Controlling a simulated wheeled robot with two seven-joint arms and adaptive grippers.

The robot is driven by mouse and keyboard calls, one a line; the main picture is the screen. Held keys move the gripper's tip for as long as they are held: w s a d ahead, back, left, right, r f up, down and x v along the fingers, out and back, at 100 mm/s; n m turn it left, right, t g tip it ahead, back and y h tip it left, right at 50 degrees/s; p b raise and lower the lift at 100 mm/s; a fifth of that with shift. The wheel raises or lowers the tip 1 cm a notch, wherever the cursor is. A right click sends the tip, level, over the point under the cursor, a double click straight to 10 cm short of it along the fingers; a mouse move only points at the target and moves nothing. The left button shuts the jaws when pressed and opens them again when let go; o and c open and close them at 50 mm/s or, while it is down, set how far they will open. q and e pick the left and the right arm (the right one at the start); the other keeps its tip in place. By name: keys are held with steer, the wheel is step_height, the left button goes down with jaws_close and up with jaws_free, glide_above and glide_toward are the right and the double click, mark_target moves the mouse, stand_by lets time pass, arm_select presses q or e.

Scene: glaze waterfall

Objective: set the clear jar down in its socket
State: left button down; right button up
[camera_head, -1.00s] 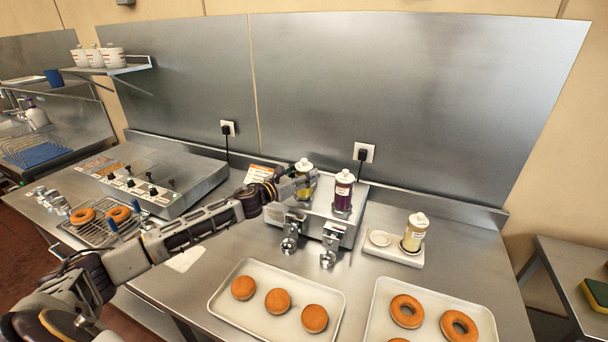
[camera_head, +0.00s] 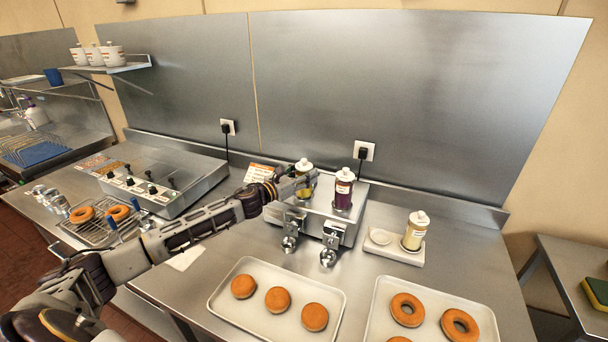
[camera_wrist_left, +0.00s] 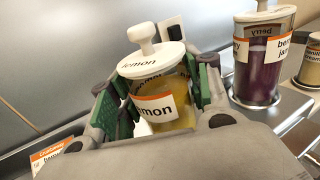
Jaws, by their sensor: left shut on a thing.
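The clear jar (camera_head: 304,166) has a white knobbed lid and yellow filling, and its label reads "lemon" in the left wrist view (camera_wrist_left: 152,108). My left gripper (camera_head: 297,186) is shut around its body, with the green pads on both sides of it. The jar stands nearly upright at the left half of the steel dispenser (camera_head: 318,212). Its base and the socket under it are hidden by the gripper, so I cannot tell whether it is seated. My right gripper is not in view.
A purple jam jar (camera_head: 343,190) stands in the dispenser close to the right. A cream-coloured jar (camera_head: 415,232) stands on a white holder (camera_head: 380,250) farther right. A small sign (camera_head: 262,172) is behind my gripper. Trays of doughnuts (camera_head: 250,326) lie in front.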

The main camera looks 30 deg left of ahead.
arm_select(q)
steer(key=c, duration=0.6)
jaws_free()
steer(key=shift+r, duration=0.1)
steer(key=shift+s, duration=0.25)
steer(key=shift+v, duration=5.75)
steer(key=shift+a, duration=0.1)
